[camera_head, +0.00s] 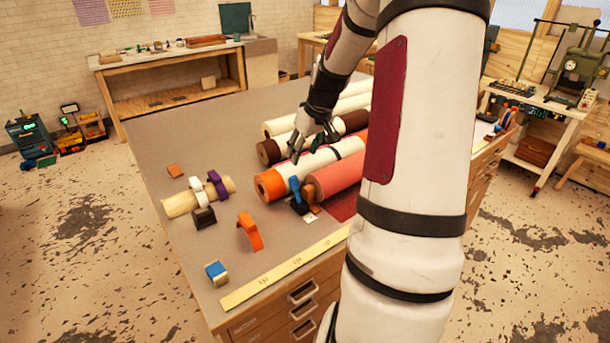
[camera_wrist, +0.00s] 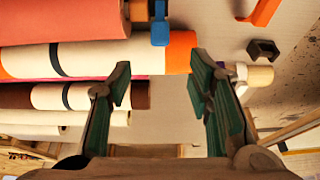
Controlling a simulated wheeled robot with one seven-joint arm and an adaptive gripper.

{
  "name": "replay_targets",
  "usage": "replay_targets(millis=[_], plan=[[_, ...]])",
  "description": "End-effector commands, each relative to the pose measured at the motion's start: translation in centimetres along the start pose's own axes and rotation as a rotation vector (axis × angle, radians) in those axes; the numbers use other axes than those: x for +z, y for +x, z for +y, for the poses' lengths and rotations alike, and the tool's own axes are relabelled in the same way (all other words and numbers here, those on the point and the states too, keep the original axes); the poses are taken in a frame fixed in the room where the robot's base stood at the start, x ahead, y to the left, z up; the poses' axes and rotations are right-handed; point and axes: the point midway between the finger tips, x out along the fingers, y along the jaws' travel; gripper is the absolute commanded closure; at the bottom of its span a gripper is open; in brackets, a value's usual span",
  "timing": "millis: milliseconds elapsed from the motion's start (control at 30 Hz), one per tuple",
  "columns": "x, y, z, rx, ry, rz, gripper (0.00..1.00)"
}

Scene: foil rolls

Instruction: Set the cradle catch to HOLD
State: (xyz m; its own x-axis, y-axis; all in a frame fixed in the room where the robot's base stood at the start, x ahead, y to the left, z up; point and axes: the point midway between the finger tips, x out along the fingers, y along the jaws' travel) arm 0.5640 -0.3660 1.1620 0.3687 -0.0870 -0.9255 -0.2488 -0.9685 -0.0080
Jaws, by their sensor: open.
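A blue lever (camera_head: 295,188) stands upright on a dark base at the near end of the rolls, beside the pink roll (camera_head: 335,177); I take it for the cradle catch. It also shows as a blue piece (camera_wrist: 160,27) at the top of the wrist view. A small white card (camera_head: 312,217) lies near its foot; any lettering is too small to read, so its setting is unclear. My gripper (camera_head: 308,140) is open and empty above the orange-ended white roll (camera_head: 320,164), behind the lever. In the wrist view its fingers (camera_wrist: 160,76) are apart, with that roll beyond them.
More rolls (camera_head: 294,125) lie behind. At the left are a wooden roll (camera_head: 178,205) with white and purple rings, a black block (camera_head: 203,218), an orange clip (camera_head: 249,232) and a blue-topped block (camera_head: 216,272). A yellow strip (camera_head: 285,270) runs along the near edge. My arm hides the right side.

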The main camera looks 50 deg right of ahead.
Motion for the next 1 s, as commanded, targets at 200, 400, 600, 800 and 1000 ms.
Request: replay_targets(millis=[200, 400, 600, 800, 1000], plan=[[0.1, 1.6, -0.2, -0.001, -0.02, 0.004, 0.53], [0.1, 5.4, -0.3, -0.003, -0.019, 0.003, 0.53], [0.1, 9.2, -0.2, -0.002, -0.018, 0.003, 0.53], [0.1, 12.2, -0.2, 0.0, -0.018, 0.003, 0.53], [0.0, 13.6, -0.2, 0.0, -0.018, 0.004, 0.53]])
